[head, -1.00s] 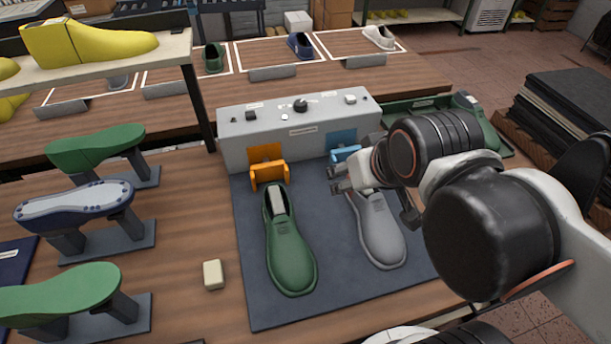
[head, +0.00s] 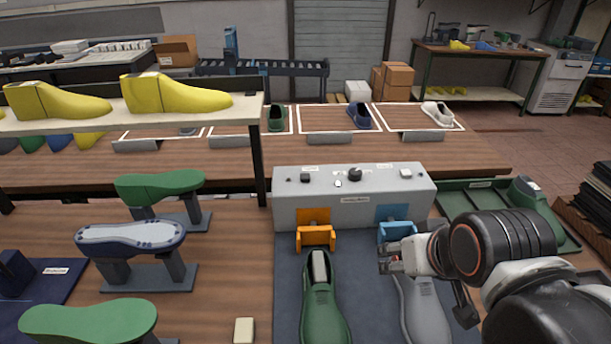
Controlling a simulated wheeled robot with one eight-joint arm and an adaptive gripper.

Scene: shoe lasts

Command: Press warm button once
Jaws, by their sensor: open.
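A grey control box (head: 354,210) stands at the back of the dark mat. Its top carries a dark button (head: 305,178) at the left, a small white piece (head: 338,184), a black knob (head: 355,174) and a white button (head: 405,173) at the right. Their labels are too small to read, so I cannot tell which is the warm button. An orange panel (head: 313,216) and a blue panel (head: 392,212) are on its front. My gripper (head: 384,260) is open and empty, in front of and below the box, near the blue bracket (head: 397,231), touching no button.
A green shoe (head: 322,300) and a grey shoe (head: 424,308) lie on the mat (head: 290,285). Green and blue-white forms on stands are at the left, below a shelf (head: 190,118) with yellow lasts. A green tray (head: 560,235) is at the right. Space above the box looks clear.

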